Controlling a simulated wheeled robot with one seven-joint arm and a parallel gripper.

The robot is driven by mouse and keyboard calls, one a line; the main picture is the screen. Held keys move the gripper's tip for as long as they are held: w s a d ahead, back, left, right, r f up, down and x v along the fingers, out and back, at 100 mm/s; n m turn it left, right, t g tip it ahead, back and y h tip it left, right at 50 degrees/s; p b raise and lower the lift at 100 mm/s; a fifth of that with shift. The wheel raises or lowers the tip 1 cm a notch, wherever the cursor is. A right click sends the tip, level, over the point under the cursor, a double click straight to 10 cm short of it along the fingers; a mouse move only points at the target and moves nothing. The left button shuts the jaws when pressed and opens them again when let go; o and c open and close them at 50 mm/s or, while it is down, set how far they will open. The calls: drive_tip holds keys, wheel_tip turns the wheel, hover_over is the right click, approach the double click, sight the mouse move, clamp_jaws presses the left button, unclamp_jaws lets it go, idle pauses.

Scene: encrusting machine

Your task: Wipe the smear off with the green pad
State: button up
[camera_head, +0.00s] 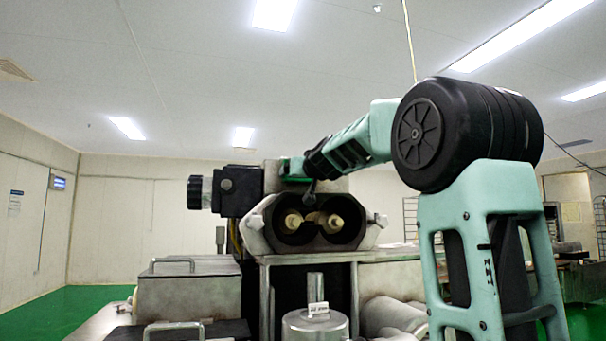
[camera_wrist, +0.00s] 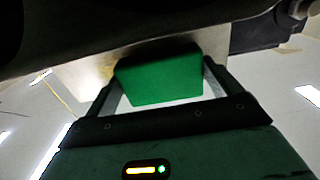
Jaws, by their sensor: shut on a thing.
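The green pad (camera_wrist: 160,80) sits between the two fingers of my gripper (camera_wrist: 163,64) in the wrist view. My gripper is shut on it. The pad's far edge is at or very close to a metal surface (camera_wrist: 82,65) of the machine; I cannot tell whether it touches. I cannot make out the smear clearly; a brownish tint shows on the metal beside the pad in the wrist view.
Two pale nozzles (camera_head: 312,222) sit in a dark recess below my gripper. A black knob (camera_head: 196,192) sticks out on the left. A metal cylinder (camera_head: 315,325) stands in front, and a handled metal box (camera_head: 187,290) is at left. The space above the machine is free.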

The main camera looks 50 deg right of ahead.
drive_tip(key=shift+w+d, duration=0.3)
drive_tip(key=shift+w, duration=0.2)
drive_tip(key=shift+d, duration=0.1)
